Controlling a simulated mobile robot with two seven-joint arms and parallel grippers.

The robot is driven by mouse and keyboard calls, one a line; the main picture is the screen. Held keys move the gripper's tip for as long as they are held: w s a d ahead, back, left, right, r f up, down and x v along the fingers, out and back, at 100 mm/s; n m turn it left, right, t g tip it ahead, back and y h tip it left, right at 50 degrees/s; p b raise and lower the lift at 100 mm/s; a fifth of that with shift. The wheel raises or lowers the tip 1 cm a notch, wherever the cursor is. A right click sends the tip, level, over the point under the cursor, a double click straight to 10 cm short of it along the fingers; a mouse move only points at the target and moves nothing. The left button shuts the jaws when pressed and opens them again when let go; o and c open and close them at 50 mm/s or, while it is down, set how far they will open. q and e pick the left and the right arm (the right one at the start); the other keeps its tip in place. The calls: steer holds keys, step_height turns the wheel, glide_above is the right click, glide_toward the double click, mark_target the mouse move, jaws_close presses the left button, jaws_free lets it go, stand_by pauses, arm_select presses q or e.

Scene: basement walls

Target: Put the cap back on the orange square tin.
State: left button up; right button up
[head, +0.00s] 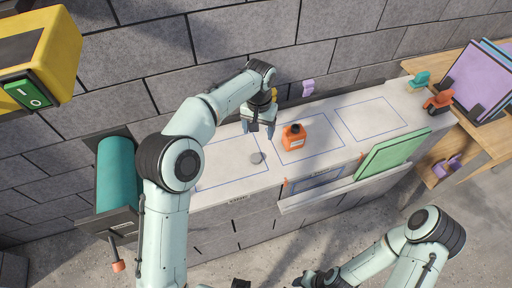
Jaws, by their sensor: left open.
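The orange square tin (295,138) stands upright on the pale counter, inside a blue outlined area; a dark round part shows on its top. A small grey round piece (256,158), which looks like the cap, lies on the counter to the left of the tin and nearer the front. My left gripper (258,130) is open and empty, pointing down above the counter, left of the tin and behind the grey piece. My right gripper (308,280) is low at the bottom edge, partly cut off, far from the tin; its fingers are unclear.
The counter (345,145) has blue outlined areas; the right one is bare. A green panel (392,155) leans at the front right edge. A teal roll (117,173) is at the left. Orange and teal items stand at the right end, by a wooden table (475,130) with folders.

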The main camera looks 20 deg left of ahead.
arm_select(q)
steer(key=s, duration=0.1)
steer(key=b, duration=0.1)
glide_above(256, 158)
steer(key=f, duration=0.7)
steer(key=shift+w+d, duration=0.25)
steer(key=shift+d, duration=0.05)
steer(key=shift+w+f, duration=0.1)
steer(key=shift+f, duration=0.4)
arm_select(e)
steer(key=shift+s+f, duration=0.8)
arm_select(q)
steer(key=f, duration=0.4)
steer(key=shift+s+a+b, duration=0.35)
steer(key=shift+s, duration=0.05)
steer(key=shift+w+f, duration=0.1)
steer(key=shift+f, duration=0.45)
arm_select(e)
steer(key=shift+s+d+f, duration=0.1)
steer(key=shift+s+f, duration=0.05)
steer(key=shift+f, duration=0.15)
